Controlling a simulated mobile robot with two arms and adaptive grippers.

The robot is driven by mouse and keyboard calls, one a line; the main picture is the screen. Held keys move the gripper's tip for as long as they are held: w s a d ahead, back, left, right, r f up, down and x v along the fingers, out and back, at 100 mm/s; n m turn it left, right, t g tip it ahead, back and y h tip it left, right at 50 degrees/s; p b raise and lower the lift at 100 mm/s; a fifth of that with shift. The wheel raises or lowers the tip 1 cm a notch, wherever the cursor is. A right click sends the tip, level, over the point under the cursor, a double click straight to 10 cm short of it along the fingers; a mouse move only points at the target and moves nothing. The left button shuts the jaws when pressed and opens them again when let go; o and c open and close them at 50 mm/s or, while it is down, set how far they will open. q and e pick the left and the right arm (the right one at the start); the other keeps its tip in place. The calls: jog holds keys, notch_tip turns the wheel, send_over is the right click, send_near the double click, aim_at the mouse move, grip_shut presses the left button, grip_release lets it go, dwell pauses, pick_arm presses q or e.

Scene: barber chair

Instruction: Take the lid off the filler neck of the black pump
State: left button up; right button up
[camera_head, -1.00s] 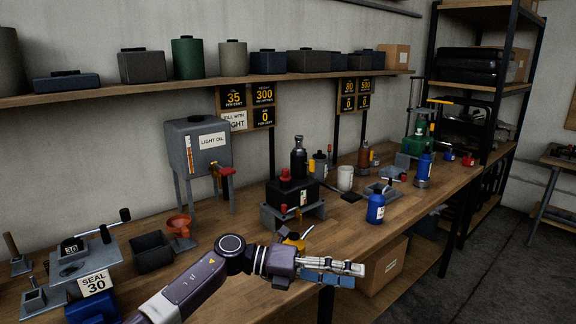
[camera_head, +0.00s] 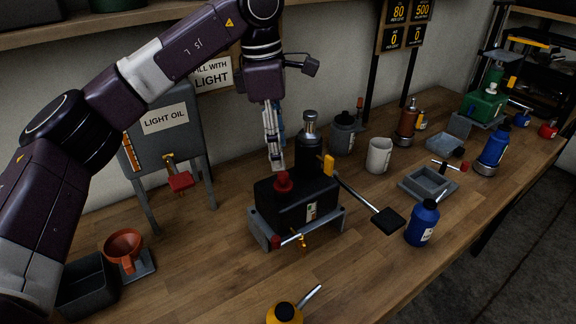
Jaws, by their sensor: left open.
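The black pump (camera_head: 290,205) sits on a grey stand on the workbench, in the middle of the head view. A red lid (camera_head: 283,183) sits on its top, toward the left; the neck under it is hidden. A dark cylinder with a metal top stands at the pump's back, and a lever with a black pedal reaches right. My left gripper (camera_head: 275,163) points down just above and behind the red lid, with its fingers open and seen nearly edge-on. I cannot tell whether a fingertip touches the lid. My right gripper is not in view.
The light oil tank (camera_head: 166,125) stands at the left, with an orange funnel (camera_head: 123,246) and a dark bin (camera_head: 86,285) in front. A blue bottle (camera_head: 422,224), white cup (camera_head: 378,155) and grey tray (camera_head: 428,184) stand right. A yellow oil can (camera_head: 284,313) is in front.

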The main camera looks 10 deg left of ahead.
aim_at(283, 174)
pick_arm(q)
jog(key=f, duration=0.1)
jog(key=p, duration=0.1)
jog(key=s+f, duration=0.1)
jog(key=shift+d+f, duration=0.25)
jog(key=shift+f, duration=0.1)
jog(key=f, duration=0.1)
jog(key=f+p, duration=0.1)
jog(key=f, duration=0.2)
jog(key=shift+w+d+p, duration=0.25)
jog(key=shift+w+p, duration=0.05)
jog(key=c, duration=1)
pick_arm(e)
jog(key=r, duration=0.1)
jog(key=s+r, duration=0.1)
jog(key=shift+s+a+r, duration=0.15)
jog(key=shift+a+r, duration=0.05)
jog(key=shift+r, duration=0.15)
